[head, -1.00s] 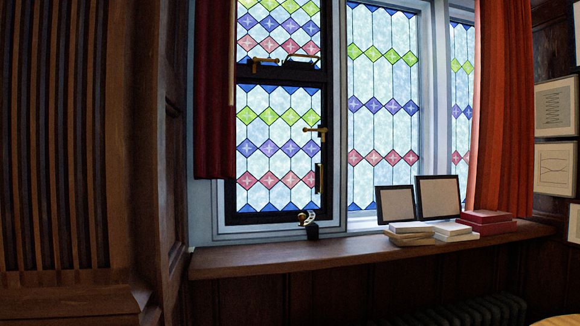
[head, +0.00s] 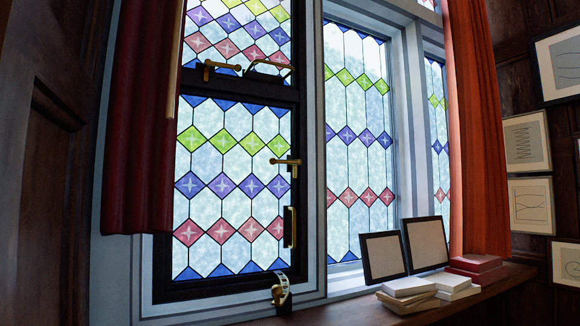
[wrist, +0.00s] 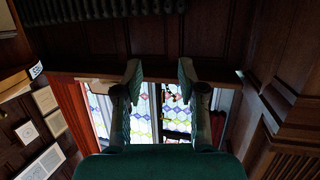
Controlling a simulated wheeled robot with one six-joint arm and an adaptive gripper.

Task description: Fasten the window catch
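The window has a dark-framed leaded casement (head: 167,240) that appears closed in its pale frame. A brass catch handle (head: 286,161) sits on its right stile and lies roughly level. A second brass handle (head: 222,68) lies level on the bar under the upper pane. A stay with a brass knob (head: 280,288) is at the casement's bottom, by the sill. My gripper (wrist: 160,70) is open and empty in the upside-down wrist view, its two green fingers wide apart. The window shows beyond the fingers, well away from them. My gripper is not in the head view.
The wooden sill (head: 480,294) carries stacked books (head: 411,287), red boxes (head: 475,263) and two leaning frames (head: 383,256). A dark red curtain (head: 143,120) hangs left, an orange-red one (head: 478,130) right. Framed drawings hang on the right wall.

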